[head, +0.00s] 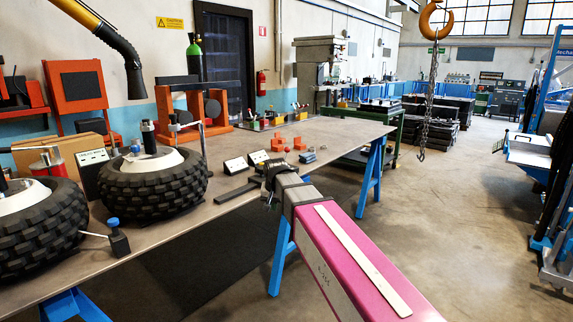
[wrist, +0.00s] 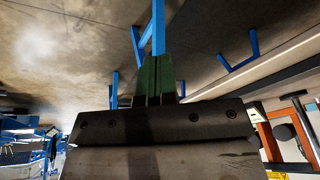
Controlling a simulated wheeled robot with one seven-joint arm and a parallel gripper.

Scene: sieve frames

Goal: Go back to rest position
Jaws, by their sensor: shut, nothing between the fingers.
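My gripper (wrist: 157,75) shows in the wrist view as two narrow dark fingers side by side, closed together with nothing between them. The wide dark gripper body fills the lower middle of that view. The wrist view appears upside down, with floor above and blue trestle legs (wrist: 158,28) beyond the fingertips. In the head view, the dark end of my arm is at the right front edge of the workbench (head: 330,135); the fingers cannot be made out clearly there.
Two knobbly tyres (head: 155,182) stand on the bench at left. A hook with chain (head: 428,100) hangs at right. A green cart (head: 365,140) stands behind. Floor right of the bench is open.

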